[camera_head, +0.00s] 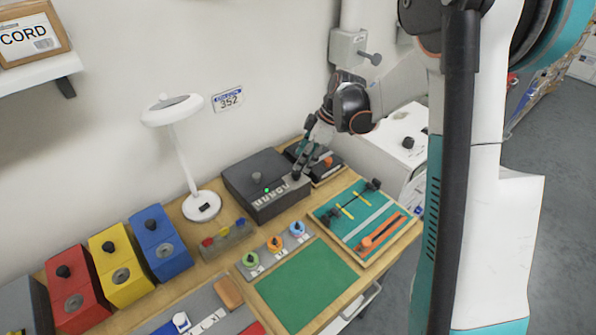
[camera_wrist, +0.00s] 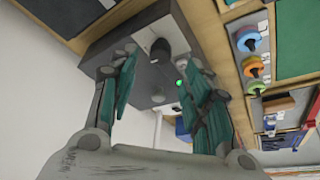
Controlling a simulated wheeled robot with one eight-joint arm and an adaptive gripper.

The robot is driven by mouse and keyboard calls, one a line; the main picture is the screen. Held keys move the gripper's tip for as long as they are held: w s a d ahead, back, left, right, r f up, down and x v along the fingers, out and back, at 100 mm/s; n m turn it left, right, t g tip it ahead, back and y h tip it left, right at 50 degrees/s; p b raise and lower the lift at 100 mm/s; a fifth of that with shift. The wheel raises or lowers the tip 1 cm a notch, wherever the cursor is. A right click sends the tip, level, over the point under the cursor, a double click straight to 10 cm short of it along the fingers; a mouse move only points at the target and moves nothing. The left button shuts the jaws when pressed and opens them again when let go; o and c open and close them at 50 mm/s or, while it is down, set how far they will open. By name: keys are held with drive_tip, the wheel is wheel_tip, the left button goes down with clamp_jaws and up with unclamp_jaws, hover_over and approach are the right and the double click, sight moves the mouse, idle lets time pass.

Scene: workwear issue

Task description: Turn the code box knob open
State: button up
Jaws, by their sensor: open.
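The code box (camera_head: 240,180) is a dark grey box at the back of the workbench. In the wrist view the knob (camera_wrist: 160,50) shows beyond and between the two open fingers (camera_wrist: 160,62), with nothing held. The green light (camera_wrist: 179,82) shows near the right finger. Whether the knob is turned cannot be told.
A white lamp (camera_head: 203,205) stands left of the box. Red (camera_head: 72,290), yellow (camera_head: 121,265) and blue (camera_head: 160,244) boxes stand further left. Coloured rings (camera_head: 274,243) and a green mat (camera_head: 300,285) lie in front. A tool tray (camera_head: 345,252) is at right.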

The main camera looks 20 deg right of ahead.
sight(298, 172)
drive_tip(key=b+x, duration=0.1)
drive_tip(key=x, duration=0.4)
drive_tip(key=shift+w+a+f, duration=0.1)
drive_tip(key=shift+a+f, duration=0.1)
drive_tip(key=shift+f, duration=0.05)
drive_tip(key=shift+c, duration=0.3)
drive_tip(key=c, duration=1)
